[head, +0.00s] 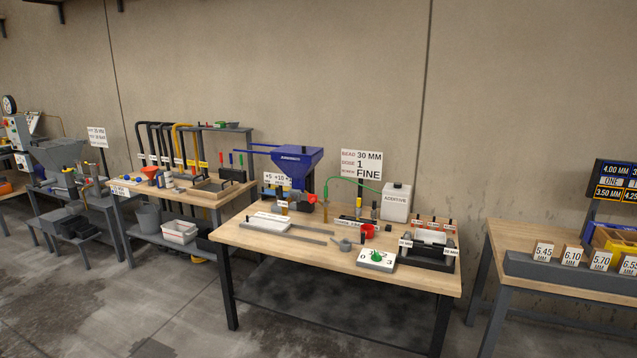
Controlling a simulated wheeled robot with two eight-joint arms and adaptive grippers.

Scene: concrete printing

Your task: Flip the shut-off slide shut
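Neither of my grippers shows in the head view. A blue hopper (297,160) stands at the back of the middle wooden table (290,252). A small red part (311,197) shows below it, and a green hose runs from near there to a white additive container (396,202). A flat white block (268,221) with a small dark upright knob lies at the table's left, with grey bars beside it. I cannot tell for sure which part is the shut-off slide, or whether it is open or shut; it is too small at this distance.
The table also holds a white dial plate (376,261) with a green knob, a red cup (367,231), a grey cup (345,244) and a dark rack (428,254). A sign (361,165) stands behind. Other tables flank it. Concrete floor in front is clear.

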